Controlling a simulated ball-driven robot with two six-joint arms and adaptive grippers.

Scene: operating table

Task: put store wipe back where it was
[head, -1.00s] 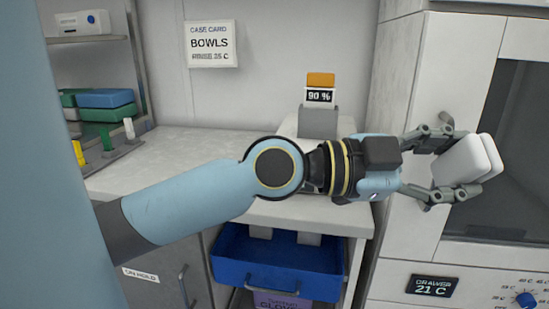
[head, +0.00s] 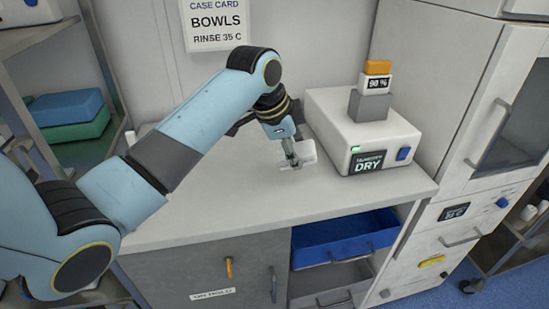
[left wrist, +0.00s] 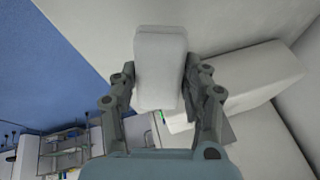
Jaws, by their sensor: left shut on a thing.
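The store wipe, seen as a white rounded block (head: 306,152), is at the middle of the counter (head: 215,200), left of the white dryer box. My left gripper (head: 291,158) points down and is shut on it. In the left wrist view the white block (left wrist: 160,68) sits between the two fingers, one on each side. I cannot tell whether its underside touches the counter or hangs just above it. My right gripper is not in view.
The dryer box (head: 360,135) carries a grey holder with a "90 %" card (head: 376,83). A blue drawer (head: 340,240) stands open below the counter. A shelf with blue and green boxes (head: 65,108) is at left. The counter's front left is clear.

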